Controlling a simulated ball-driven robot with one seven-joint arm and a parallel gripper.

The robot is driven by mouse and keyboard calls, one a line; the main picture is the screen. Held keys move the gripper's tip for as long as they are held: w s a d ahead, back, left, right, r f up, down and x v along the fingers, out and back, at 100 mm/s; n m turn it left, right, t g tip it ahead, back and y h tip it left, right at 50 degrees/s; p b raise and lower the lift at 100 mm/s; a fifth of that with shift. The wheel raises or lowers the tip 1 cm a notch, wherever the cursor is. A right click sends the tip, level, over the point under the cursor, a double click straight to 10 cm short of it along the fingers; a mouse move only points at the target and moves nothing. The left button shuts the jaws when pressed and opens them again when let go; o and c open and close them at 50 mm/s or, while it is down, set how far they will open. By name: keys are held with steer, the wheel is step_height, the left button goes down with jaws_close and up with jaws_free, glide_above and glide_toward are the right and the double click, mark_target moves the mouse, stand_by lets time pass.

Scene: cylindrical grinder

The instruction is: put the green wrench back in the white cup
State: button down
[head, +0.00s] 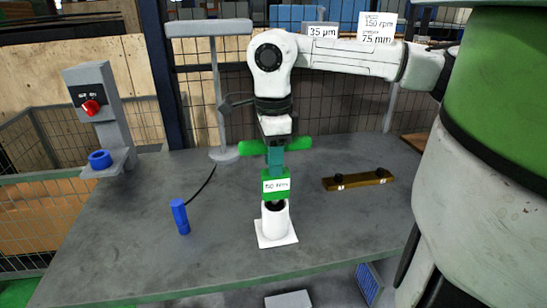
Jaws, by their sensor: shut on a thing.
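The green wrench (299,143) is upright, with a crossbar at its top and a green body below that carries a "50 rpm" label. My gripper (275,143) points down from above and is shut on the wrench at its upper part; the exact finger contact is hard to see. The white cup (275,222) stands on a white square base on the grey table, directly below the wrench. The wrench's dark lower end is at the cup's mouth. I cannot tell how deep it sits.
A brown bar with black knobs (358,180) lies to the right. A grey control post (95,110) with a red knob and a grey T-shaped stand (215,90) are behind left.

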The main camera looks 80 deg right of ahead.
steer(key=shift+f+b, duration=0.4)
steer(key=shift+f, duration=0.1)
steer(key=c, duration=0.7)
jaws_free()
step_height(320, 180, up, 11)
steer(key=shift+f, duration=0.1)
stand_by(0.3)
